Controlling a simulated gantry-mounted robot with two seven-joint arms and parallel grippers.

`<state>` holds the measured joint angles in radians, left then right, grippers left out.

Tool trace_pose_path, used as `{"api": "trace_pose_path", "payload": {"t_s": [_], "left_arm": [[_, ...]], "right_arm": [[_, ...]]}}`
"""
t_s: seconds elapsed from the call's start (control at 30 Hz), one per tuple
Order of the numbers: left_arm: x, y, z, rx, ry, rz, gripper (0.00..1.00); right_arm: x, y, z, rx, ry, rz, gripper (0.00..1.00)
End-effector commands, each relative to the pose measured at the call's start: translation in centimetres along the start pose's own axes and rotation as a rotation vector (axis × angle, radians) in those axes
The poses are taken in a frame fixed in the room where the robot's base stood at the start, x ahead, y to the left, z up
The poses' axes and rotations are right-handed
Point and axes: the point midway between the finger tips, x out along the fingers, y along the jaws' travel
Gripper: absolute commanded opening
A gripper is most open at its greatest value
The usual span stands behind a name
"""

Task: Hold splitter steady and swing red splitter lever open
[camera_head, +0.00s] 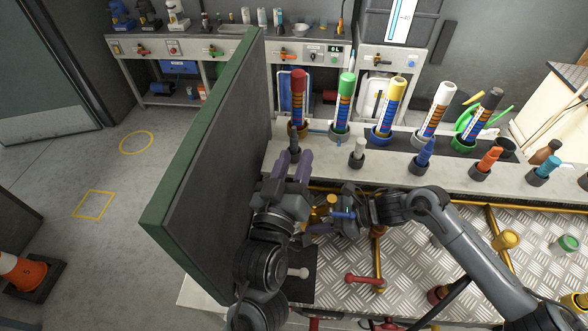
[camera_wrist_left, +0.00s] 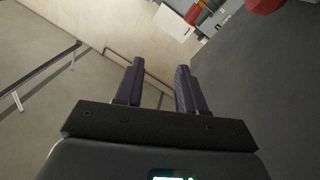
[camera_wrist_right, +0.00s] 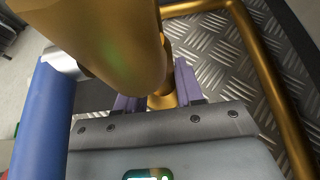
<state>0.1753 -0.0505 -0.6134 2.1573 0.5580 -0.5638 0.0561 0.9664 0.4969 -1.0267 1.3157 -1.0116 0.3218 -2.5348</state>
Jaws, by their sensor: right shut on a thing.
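The brass splitter (camera_head: 322,212) stands over the tread-plate deck in the head view, partly hidden by my grippers. In the right wrist view its brass body (camera_wrist_right: 105,40) fills the top, with a blue lever (camera_wrist_right: 42,115) at left; the blue lever also shows in the head view (camera_head: 343,215). My right gripper (camera_wrist_right: 157,90) is shut on a brass part of the splitter. My left gripper (camera_head: 292,158) is open and empty, above and left of the splitter, fingers pointing toward the back shelf; its fingers (camera_wrist_left: 160,78) are apart. I cannot make out a red lever on the splitter.
A tall green-edged panel (camera_head: 205,140) stands close left of my left arm. A shelf (camera_head: 320,160) with several coloured tubes runs behind the deck. A red bar with rounded ends (camera_head: 365,282) lies on the deck (camera_head: 410,245). Brass pipes edge the deck.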

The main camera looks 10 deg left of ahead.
Motion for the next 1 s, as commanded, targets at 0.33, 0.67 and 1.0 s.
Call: {"api": "trace_pose_path", "payload": {"t_s": [0.33, 0.67, 1.0], "left_arm": [[0.0, 0.0, -0.1, 0.0, 0.004, 0.0, 0.39], [0.1, -2.2, -2.1, -0.022, 0.211, -0.089, 0.39], [-3.4, -4.2, 3.7, 0.048, 0.45, -0.315, 0.39]], "right_arm": [[0.0, 0.0, 0.0, 0.0, 0.0, 0.0, 0.2], [0.0, 0.0, 0.0, 0.0, 0.0, 0.0, 0.2], [0.0, 0.0, 0.0, 0.0, 0.0, 0.0, 0.2]]}}
